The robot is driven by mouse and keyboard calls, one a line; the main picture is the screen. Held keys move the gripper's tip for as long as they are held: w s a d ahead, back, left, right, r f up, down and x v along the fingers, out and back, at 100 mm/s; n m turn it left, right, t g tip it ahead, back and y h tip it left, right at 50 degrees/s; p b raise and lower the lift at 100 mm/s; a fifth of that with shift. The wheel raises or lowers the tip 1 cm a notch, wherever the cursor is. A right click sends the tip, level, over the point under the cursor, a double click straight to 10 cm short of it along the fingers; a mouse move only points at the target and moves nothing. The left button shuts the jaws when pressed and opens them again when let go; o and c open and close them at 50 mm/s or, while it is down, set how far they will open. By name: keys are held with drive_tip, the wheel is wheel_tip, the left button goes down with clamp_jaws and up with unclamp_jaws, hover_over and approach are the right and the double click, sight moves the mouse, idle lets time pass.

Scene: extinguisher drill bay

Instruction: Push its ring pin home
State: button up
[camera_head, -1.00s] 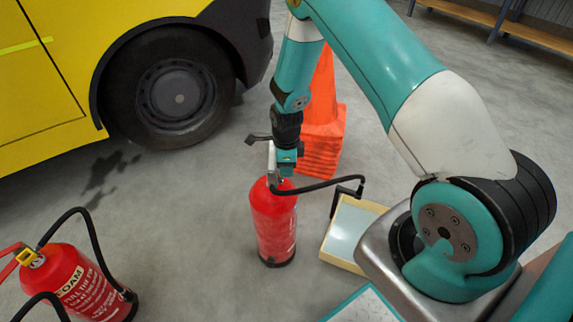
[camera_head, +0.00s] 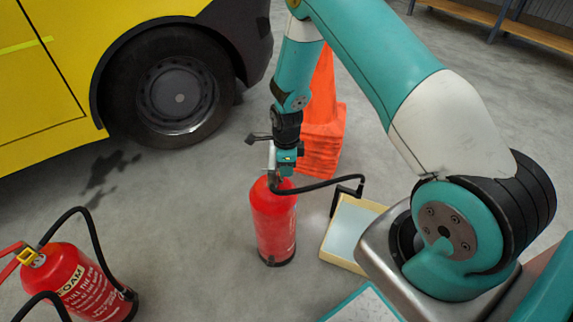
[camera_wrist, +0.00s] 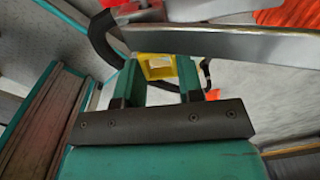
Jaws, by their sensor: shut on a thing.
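A red extinguisher (camera_head: 273,222) stands upright on the floor in the middle of the head view. Its black hose (camera_head: 318,185) curves off to the right. My gripper (camera_head: 287,168) is at the extinguisher's head, pointing down beside the handle. In the wrist view, the two teal fingers of my gripper (camera_wrist: 158,80) are shut on a yellow piece (camera_wrist: 157,66), which looks like the ring pin's pull. A pale metal lever (camera_wrist: 225,43) of the handle lies just beyond the fingertips. The pin's shaft and its hole are hidden, so how deep it sits cannot be told.
A second red extinguisher (camera_head: 72,280), marked FOAM, stands at the lower left. An orange cone (camera_head: 322,140) is close behind my gripper. A shallow cream-edged tray (camera_head: 343,264) lies right of the extinguisher. A yellow vehicle (camera_head: 45,90) is at the back left.

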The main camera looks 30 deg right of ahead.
drive_tip(key=shift+w+a, duration=0.1)
idle(0.6)
drive_tip(key=o, duration=1.2)
drive_tip(key=shift+c, duration=0.2)
